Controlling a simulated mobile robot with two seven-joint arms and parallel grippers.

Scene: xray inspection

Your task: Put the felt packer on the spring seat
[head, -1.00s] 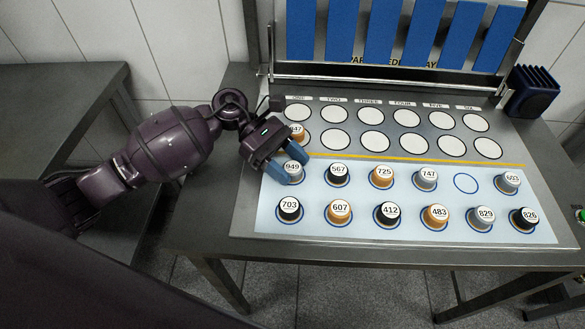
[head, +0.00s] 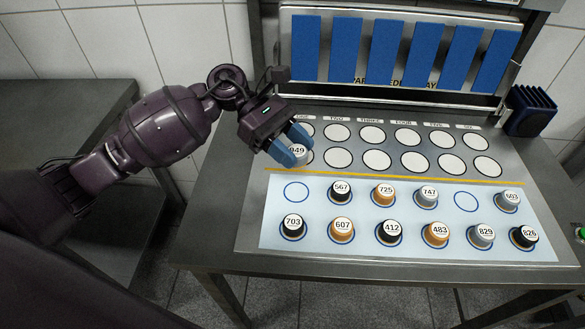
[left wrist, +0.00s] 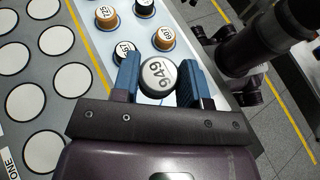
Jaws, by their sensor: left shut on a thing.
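My left gripper (head: 291,145) is shut on a silver-grey cylinder labelled 949 (head: 298,151), held over the lower end of column ONE on the grey panel. In the left wrist view the 949 cylinder (left wrist: 158,75) sits between two blue fingers (left wrist: 160,82). Its number faces the camera. Which numbered cylinder is the felt packer, and which place is the spring seat, cannot be told from the labels. The gripper hides the lower circle of column ONE, and the cylinder labelled 647 is not visible. My right gripper is not in view.
The grey panel (head: 352,145) has white circles in columns ONE to SIX. Blue shutters (head: 344,45) stand behind. A dark blue bin (head: 530,110) is right.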

